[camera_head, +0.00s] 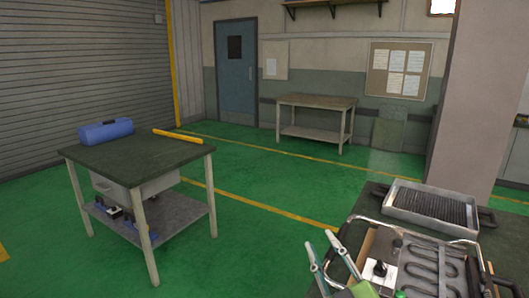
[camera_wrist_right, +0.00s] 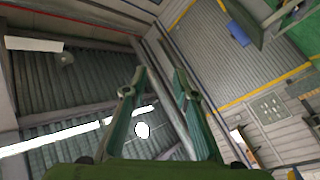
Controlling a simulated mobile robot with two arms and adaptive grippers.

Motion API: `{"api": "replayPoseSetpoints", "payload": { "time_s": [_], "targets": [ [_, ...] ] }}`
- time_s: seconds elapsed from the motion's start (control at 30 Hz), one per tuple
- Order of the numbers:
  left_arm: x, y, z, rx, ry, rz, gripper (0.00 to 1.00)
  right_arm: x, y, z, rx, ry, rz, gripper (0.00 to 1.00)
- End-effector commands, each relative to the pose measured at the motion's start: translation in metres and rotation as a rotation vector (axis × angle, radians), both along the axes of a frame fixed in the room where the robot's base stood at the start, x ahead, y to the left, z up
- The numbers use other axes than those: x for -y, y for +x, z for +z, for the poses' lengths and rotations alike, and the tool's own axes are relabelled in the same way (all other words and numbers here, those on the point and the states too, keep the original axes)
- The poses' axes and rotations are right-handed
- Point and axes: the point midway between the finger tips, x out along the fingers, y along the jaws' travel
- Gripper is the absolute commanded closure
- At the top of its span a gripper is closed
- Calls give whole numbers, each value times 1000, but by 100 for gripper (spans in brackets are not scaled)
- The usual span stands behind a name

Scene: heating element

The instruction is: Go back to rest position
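My right gripper (camera_head: 322,243) stands at the lower right of the head view, in front of the near table, with its green fingers pointing up. In the right wrist view, the two fingertips (camera_wrist_right: 160,72) are apart with nothing between them, and the ceiling shows beyond. A dark looped heating element (camera_head: 432,268) lies in a metal-framed unit to the right of the gripper. The gripper and the picture's lower edge hide part of this unit. My left gripper is not in view.
A metal tray with dark ribs (camera_head: 437,207) sits behind the unit on the dark near table (camera_head: 372,207). A workbench (camera_head: 140,158) at left bears a blue case (camera_head: 106,131) and a yellow bar (camera_head: 177,136). Green floor (camera_head: 270,210) is clear between the tables.

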Motion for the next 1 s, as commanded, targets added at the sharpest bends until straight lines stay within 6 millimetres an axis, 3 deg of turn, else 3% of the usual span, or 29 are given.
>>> {"api": "replayPoseSetpoints", "payload": {
  "time_s": [0.03,0.13,0.2,0.3,0.4,0.6,0.8,0.83,1.0],
  "targets": [
    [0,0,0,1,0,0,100,19,-7,-36,-131,55,-67,74],
    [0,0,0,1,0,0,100,50,-30,-103,-377,129,-182,74],
    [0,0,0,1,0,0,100,65,-55,-148,-546,168,-247,74],
    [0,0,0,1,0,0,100,78,-101,-204,-778,209,-317,74],
    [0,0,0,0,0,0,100,84,-147,-245,-973,232,-363,74],
    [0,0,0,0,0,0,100,85,-228,-292,-1261,253,-407,74],
    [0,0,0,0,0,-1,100,79,-298,-314,-1489,262,-421,74],
    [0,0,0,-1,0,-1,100,79,-305,-318,-1513,262,-422,74],
    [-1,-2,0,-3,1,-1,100,77,-290,-366,-1520,252,-425,74]
  ]
}}
